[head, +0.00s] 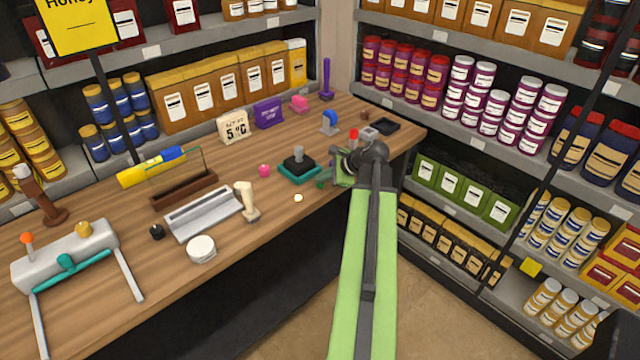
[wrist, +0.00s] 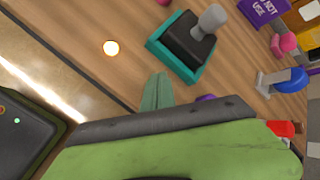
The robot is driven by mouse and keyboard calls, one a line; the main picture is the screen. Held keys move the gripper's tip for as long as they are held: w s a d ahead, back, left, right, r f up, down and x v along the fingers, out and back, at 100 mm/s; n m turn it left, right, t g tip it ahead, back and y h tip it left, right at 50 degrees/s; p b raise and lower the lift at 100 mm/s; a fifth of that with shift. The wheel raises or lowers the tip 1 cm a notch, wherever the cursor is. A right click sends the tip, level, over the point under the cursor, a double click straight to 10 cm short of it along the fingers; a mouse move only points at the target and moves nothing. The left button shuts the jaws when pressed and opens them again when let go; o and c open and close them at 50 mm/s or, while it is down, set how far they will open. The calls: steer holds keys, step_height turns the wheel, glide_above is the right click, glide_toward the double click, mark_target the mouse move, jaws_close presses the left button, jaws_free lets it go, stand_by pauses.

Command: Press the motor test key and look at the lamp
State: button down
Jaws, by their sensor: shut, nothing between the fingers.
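A small round lamp (head: 298,198) glows pale yellow with an orange rim near the front edge of the wooden counter. It also shows lit in the wrist view (wrist: 110,47). A black block with a grey knob stands on a teal base (head: 284,172); the same teal base is in the wrist view (wrist: 162,50). No readable label shows which control is the motor test key. My gripper (head: 323,182) is shut and empty, at the right of the teal base. In the wrist view its green fingertips (wrist: 160,78) are together, just in front of the base and apart from the lamp.
A pink knob (head: 264,170), a cream upright piece (head: 247,203) and a grey tray (head: 200,217) are left of the lamp. A purple sign (head: 268,113), a blue-topped piece (head: 330,121) and a dark tray (head: 384,126) stand farther back. Stocked shelves flank the counter.

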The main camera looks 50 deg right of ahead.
mark_target(323, 185)
steer(key=shift+r+p, duration=0.3)
steer(key=shift+r, duration=0.2)
steer(key=shift+r, duration=0.1)
step_height(323, 185, up, 5)
steer(key=p, duration=0.5)
stand_by(0.6)
